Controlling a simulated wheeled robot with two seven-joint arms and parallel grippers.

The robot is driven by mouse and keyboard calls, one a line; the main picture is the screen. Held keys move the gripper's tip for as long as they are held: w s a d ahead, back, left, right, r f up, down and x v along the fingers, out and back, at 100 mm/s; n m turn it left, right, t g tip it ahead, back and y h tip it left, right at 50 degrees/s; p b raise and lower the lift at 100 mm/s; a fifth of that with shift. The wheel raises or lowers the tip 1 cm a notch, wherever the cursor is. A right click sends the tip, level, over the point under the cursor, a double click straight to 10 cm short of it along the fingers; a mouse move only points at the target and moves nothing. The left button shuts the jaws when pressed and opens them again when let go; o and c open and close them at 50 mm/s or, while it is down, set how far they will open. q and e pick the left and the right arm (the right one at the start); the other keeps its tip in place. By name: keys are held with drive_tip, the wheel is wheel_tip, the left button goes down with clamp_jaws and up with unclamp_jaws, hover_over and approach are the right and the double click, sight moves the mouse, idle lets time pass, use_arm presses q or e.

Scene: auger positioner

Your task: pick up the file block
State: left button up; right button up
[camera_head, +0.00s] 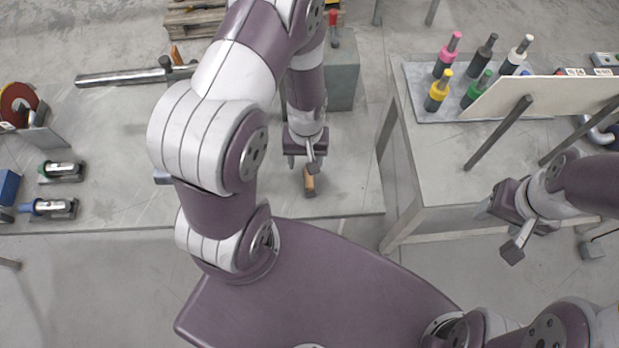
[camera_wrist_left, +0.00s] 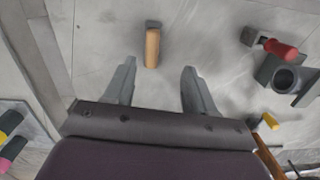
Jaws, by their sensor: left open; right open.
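The file block, a small wooden-coloured bar with a dark grey end, lies on the left table just in front of my left gripper in the head view (camera_head: 309,183). In the left wrist view the file block (camera_wrist_left: 152,48) shows just beyond and between the open fingertips. My left gripper (camera_head: 303,161) is open and empty, pointing down over the table, and its fingers do not appear to touch the block. My right gripper (camera_head: 499,232) is open and empty, at the front of the right table, far from the block.
A grey box (camera_head: 343,80) stands behind my left gripper. A red-handled tool (camera_wrist_left: 281,49) and a dark block with a round hole (camera_wrist_left: 287,80) are to the right in the wrist view. Coloured-top tools stand on a tray (camera_head: 412,90) on the right table. A gap separates the tables.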

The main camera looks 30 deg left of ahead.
sight(309, 177)
use_arm(q)
drive_tip(key=shift+n+t, duration=0.4)
drive_tip(key=shift+n, duration=0.2)
drive_tip(key=f, duration=0.4)
drive_tip(key=w+f, duration=0.1)
drive_tip(key=f, duration=0.7)
drive_tip(key=shift+w+d+f, duration=0.1)
drive_tip(key=shift+w, duration=0.2)
clamp_jaws()
